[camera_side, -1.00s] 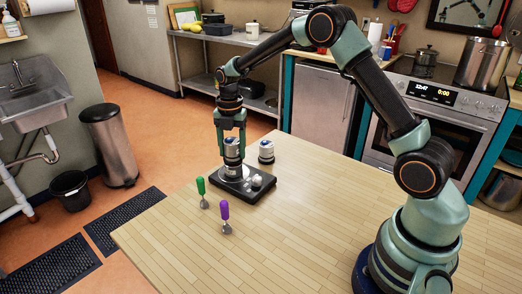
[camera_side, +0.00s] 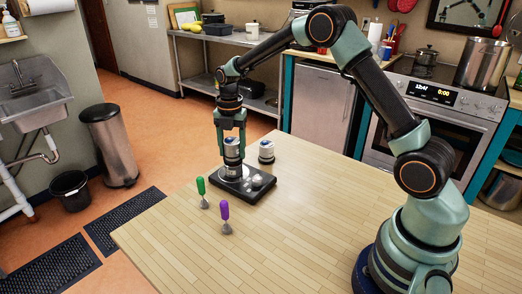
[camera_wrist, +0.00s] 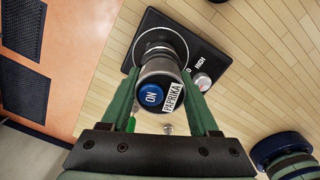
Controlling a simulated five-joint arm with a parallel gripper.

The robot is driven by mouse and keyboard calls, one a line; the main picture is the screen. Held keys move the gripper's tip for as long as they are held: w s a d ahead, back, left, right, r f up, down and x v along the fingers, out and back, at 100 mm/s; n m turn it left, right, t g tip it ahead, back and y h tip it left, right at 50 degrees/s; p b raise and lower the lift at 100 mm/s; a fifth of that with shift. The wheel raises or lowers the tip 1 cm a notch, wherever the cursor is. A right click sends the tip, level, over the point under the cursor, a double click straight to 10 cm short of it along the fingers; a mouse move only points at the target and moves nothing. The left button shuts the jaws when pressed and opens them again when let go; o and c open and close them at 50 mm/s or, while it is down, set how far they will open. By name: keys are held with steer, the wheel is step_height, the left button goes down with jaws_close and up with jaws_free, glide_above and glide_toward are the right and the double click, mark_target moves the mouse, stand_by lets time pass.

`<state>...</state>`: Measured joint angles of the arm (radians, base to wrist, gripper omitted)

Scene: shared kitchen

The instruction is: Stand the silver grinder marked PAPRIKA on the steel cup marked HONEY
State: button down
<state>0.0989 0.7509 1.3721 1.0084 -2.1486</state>
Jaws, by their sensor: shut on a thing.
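The silver grinder (camera_side: 233,153) has a blue top reading ON and a white PAPRIKA label, legible in the wrist view (camera_wrist: 158,93). My gripper (camera_side: 232,142) points down and is shut on it, with one finger on each side in the wrist view. The grinder is upright over the black plate (camera_side: 240,191). Round silver metal (camera_wrist: 159,36) shows beyond it in the wrist view. I cannot tell whether this is the steel cup, or whether the grinder touches what is below. No HONEY marking is readable.
A similar silver and blue container (camera_side: 266,152) stands behind the plate. The plate has a knob (camera_wrist: 202,81) beside the word HIGH. The table's right part is clear.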

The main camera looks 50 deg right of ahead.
mark_target(232, 139)
steer(key=shift+f, duration=0.55)
steer(key=shift+c, duration=2.1)
jaws_free()
steer(key=shift+r, duration=5.4)
steer(key=shift+s+r, duration=0.1)
